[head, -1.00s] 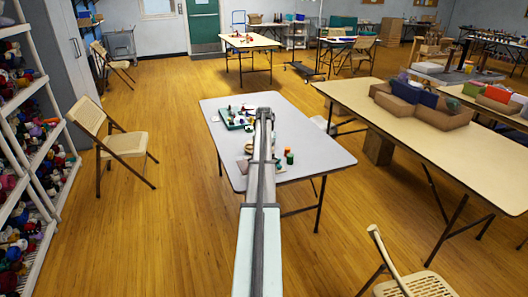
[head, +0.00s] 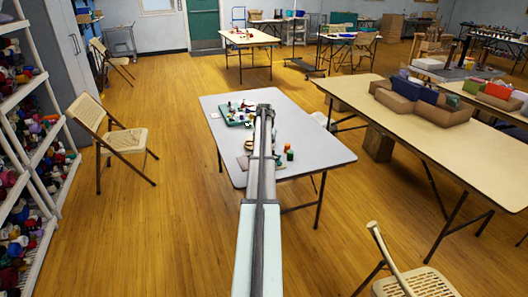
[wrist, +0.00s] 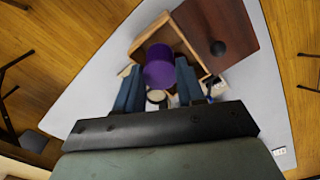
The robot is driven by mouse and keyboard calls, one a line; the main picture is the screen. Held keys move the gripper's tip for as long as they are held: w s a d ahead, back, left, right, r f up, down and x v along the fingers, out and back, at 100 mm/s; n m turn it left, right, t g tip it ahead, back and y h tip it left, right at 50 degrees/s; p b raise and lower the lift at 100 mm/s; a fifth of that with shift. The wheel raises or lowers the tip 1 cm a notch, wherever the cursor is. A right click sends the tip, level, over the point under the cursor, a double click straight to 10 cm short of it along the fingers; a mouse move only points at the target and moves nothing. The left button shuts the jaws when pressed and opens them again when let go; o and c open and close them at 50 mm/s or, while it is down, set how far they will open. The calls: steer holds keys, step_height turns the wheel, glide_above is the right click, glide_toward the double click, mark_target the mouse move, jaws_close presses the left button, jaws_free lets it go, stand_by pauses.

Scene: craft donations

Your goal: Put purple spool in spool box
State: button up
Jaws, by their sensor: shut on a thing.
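The purple spool (wrist: 160,72) shows in the wrist view between the two blue fingers of my gripper (wrist: 158,78), which is shut on it. An open wooden box (wrist: 152,33) with light walls lies just past the spool. The spool overlaps the box's near part in the picture; I cannot tell its height above the box floor. In the head view my arm hides the gripper and the spool.
The grey table (head: 315,150) carries a green tray (head: 229,122) of small items at its far left. Small coloured spools (head: 289,153) stand right of my arm. Light pieces lie close to the fingers in the wrist view. The table's right part is clear.

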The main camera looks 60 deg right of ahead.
steer(key=shift+f, duration=2.15)
steer(key=o, duration=0.9)
steer(key=shift+s+r, duration=0.1)
steer(key=shift+r, duration=3.7)
